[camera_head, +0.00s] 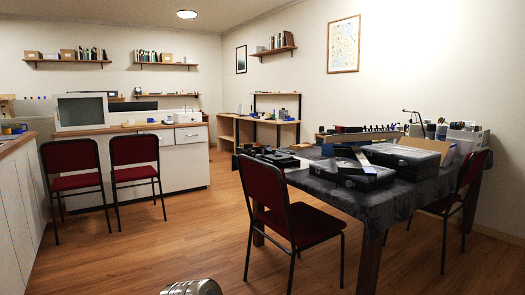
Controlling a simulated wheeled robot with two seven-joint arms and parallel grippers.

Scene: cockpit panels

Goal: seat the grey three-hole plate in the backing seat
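I cannot make out the grey three-hole plate or the backing seat from this distance. On the right, a table with a dark cloth (400,192) carries dark cases or panels, among them a large black one (402,157) and another nearer the front edge (352,174). A small light-grey piece (349,165) shows on top of the nearer one, too small to identify. Neither of my grippers is in view. Only a ribbed metallic part, likely mine, shows at the bottom edge.
A red chair (285,212) stands at the table's near left side, another (468,185) at its right. Two more red chairs (72,168) (137,162) stand by a white counter (185,165). A white cabinet runs along the left. The wooden floor (165,235) between is clear.

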